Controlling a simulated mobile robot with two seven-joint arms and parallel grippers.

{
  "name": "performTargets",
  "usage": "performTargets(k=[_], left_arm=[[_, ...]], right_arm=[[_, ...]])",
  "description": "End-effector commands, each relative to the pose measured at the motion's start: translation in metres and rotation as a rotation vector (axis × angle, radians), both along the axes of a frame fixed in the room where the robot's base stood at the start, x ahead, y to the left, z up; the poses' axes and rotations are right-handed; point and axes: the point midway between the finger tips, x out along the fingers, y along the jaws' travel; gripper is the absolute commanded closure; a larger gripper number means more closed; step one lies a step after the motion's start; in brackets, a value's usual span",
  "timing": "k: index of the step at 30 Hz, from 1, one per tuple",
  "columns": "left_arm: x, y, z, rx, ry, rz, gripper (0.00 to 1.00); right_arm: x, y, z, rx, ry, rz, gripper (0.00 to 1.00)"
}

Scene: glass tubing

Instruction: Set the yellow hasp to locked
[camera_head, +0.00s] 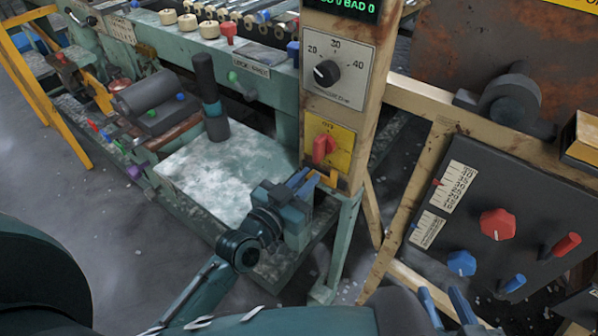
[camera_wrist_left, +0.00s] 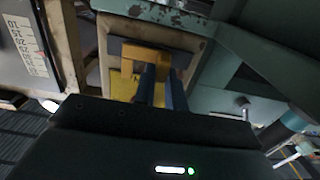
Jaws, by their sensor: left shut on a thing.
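The yellow hasp (camera_head: 329,180) is at the lower part of the beige post, just below the yellow switch plate. In the left wrist view the yellow hasp (camera_wrist_left: 130,68) shows as a bent bar on a dark plate, with part of it hidden by the fingers. My left gripper (camera_head: 308,179) reaches it from the left and is shut on it; its blue fingers (camera_wrist_left: 163,80) also show in the left wrist view. Whether the hasp is locked cannot be told. My right gripper (camera_head: 442,293) is at the bottom edge, its blue fingers apart and empty.
A red switch (camera_head: 323,148) on the yellow plate and a black dial (camera_head: 327,73) are above the hasp. A dark panel (camera_head: 480,260) with red and blue knobs stands at the right. A pale green plate (camera_head: 205,185) lies left of the post.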

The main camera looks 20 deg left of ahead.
Motion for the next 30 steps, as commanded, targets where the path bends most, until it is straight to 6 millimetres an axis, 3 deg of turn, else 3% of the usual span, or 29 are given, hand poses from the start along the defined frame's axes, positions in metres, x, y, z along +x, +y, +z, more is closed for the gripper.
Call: performTargets(k=[4,5,12,23,30], left_arm=[[-0.002,-0.004,-0.001,-0.004,0.003,-0.009,1.00],[-0.002,-0.005,-0.001,-0.004,0.004,-0.010,0.86],[-0.002,-0.004,-0.001,-0.004,0.003,-0.008,0.66],[-0.008,0.000,-0.001,-0.002,0.003,-0.006,0.65],[-0.053,0.016,-0.001,-0.001,0.006,-0.008,0.65]], right_arm=[[-0.002,0.000,-0.004,0.001,0.012,-0.003,0.64],[-0.002,0.000,-0.004,0.001,0.012,-0.003,0.64],[-0.002,0.001,-0.007,0.000,0.017,-0.003,0.64],[-0.001,0.002,-0.007,0.001,0.019,-0.002,0.64],[-0.001,0.001,0.000,0.012,0.013,-0.006,0.64]])
